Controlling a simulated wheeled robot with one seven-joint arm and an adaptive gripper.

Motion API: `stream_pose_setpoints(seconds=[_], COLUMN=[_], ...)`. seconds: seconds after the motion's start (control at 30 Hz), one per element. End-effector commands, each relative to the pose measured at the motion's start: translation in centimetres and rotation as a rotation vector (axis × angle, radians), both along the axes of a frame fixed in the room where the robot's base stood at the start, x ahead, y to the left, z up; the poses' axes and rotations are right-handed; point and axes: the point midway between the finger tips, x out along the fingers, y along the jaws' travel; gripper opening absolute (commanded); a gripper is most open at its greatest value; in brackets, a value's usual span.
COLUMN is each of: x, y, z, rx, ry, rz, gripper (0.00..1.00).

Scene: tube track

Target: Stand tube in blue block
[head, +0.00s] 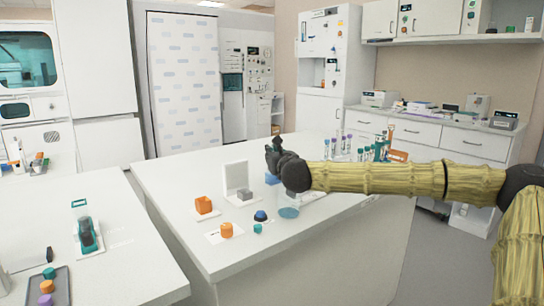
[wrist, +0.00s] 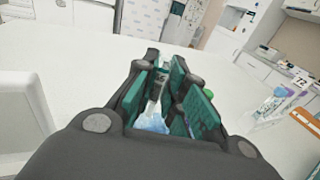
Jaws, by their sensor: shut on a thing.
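My gripper (head: 273,152) is above the white middle table in the head view, over a blue block (head: 272,179) that my arm partly hides. In the wrist view my gripper (wrist: 166,62) has its teal-padded fingers shut on a clear tube (wrist: 156,92). A pale blue patch (wrist: 151,123) shows at the near end of the tube; I cannot tell whether it is part of the tube or something beyond it. The tube cannot be made out in the head view. Whether the tube touches the block is hidden.
A grey block (head: 246,196), orange block (head: 205,205), orange cylinder (head: 226,230), blue dome (head: 261,215) and clear beaker (head: 289,212) stand nearer on the table. Several capped tubes (head: 346,145) and a teal rack (head: 381,147) stand right.

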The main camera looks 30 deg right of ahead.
Motion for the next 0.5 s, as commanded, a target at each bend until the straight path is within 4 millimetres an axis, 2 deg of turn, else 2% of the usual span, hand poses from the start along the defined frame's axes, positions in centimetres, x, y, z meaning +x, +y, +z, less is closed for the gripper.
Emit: stream_pose_setpoints(seconds=[0.2,0.23,0.33,0.5], x=[0.02,0.02,0.03,0.03], y=[0.03,0.03,0.04,0.05], z=[0.32,0.35,0.40,0.46], rx=[-0.001,-0.001,0.000,0.000], ry=[-0.003,-0.003,-0.004,-0.004], rz=[0.000,0.000,0.000,0.000], gripper=[0.02,0.18,0.36,0.37])
